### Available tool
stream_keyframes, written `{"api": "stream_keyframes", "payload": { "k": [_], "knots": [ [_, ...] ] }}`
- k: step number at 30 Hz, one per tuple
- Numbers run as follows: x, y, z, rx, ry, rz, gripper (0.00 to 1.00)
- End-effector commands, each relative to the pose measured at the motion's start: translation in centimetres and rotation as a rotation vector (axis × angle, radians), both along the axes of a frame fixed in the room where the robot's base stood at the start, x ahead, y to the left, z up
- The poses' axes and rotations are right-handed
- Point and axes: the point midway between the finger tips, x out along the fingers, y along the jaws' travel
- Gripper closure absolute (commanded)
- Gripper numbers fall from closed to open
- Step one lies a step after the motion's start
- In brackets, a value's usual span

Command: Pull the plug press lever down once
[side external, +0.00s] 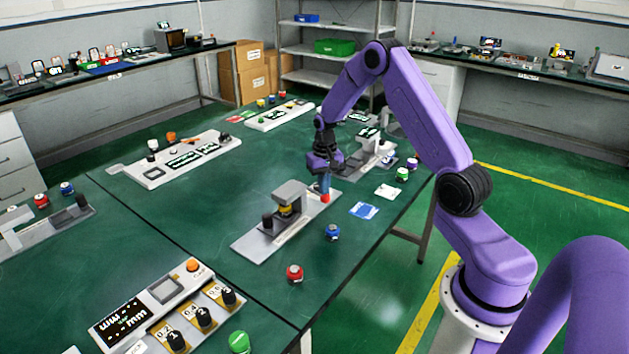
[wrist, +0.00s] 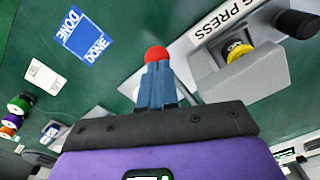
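The plug press (side external: 287,197) is a grey block on a light base plate on the green table, with a yellow part inside it. It also shows at the upper right of the wrist view (wrist: 245,78), beside a label partly reading "G PRESS". A red round knob (side external: 326,200) is at the plate's right end, and it also shows in the wrist view (wrist: 156,54). My gripper (side external: 325,192) points down at this knob, its blue fingers (wrist: 158,82) close together and the knob at their tips. Whether they grip it is unclear.
A blue button (side external: 332,232) and a red button (side external: 294,273) stand in front of the press. A blue card (side external: 364,211) and a white card (side external: 388,192) lie to the right. A panel with dials (side external: 165,305) is at the front left.

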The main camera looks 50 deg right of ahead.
Motion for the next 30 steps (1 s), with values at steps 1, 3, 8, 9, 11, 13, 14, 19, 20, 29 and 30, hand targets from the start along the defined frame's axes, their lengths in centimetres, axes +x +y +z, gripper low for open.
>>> {"api": "stream_keyframes", "payload": {
  "k": [1,3,8,9,11,13,14,19,20,29,30],
  "knots": [
    [0.0,0.0,0.2,0.000,0.000,0.000,1.00],
    [0.0,0.0,0.7,0.000,-0.001,0.000,1.00],
    [0.0,0.0,1.8,0.000,-0.001,0.001,1.00],
    [0.0,0.1,2.1,0.000,0.000,0.001,1.00],
    [0.0,0.1,2.5,0.000,0.001,0.001,1.00],
    [0.0,0.0,3.0,0.000,0.001,0.001,1.00],
    [0.0,0.0,3.2,0.000,0.000,0.000,1.00],
    [0.0,0.0,4.4,0.000,0.000,-0.001,1.00],
    [0.0,0.0,4.6,0.000,0.000,-0.001,1.00],
    [0.0,0.0,6.6,-0.001,-0.002,0.000,1.00],
    [0.0,0.0,6.9,0.000,-0.001,0.000,1.00]
  ]
}}
